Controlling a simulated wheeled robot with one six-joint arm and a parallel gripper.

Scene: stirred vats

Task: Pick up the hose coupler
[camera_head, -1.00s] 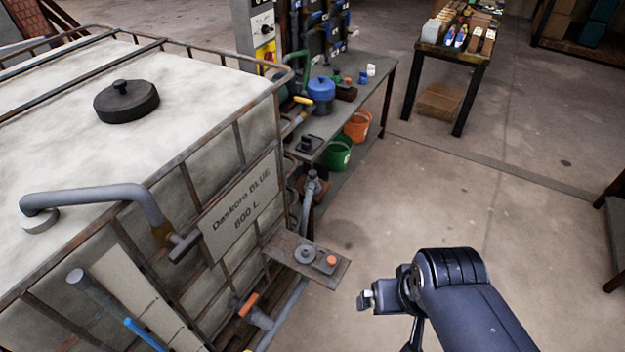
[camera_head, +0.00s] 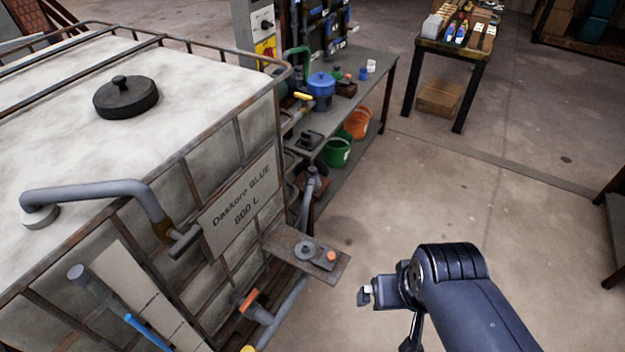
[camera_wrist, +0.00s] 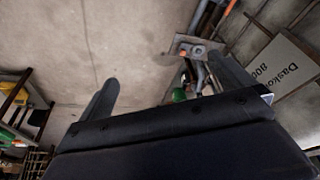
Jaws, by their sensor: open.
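A small metal shelf (camera_head: 283,240) juts from the side of the caged tank. On it lie a grey round fitting (camera_head: 304,249) and a small block with an orange top (camera_head: 329,258); either could be the hose coupler, and I cannot tell which. The shelf also shows at the top of the wrist view (camera_wrist: 213,44). My gripper (camera_wrist: 165,77) is open and empty, its two fingers wide apart. In the head view it is at the right of the shelf, apart from it, and its fingers are hard to make out.
The large white tank (camera_head: 60,100) in its rusty cage fills the left. Pipes run below the shelf. A long bench (camera_head: 345,95) stands behind, with a green bucket (camera_head: 338,151) and an orange bucket (camera_head: 357,122) under it. The floor (camera_head: 440,195) at the right is clear.

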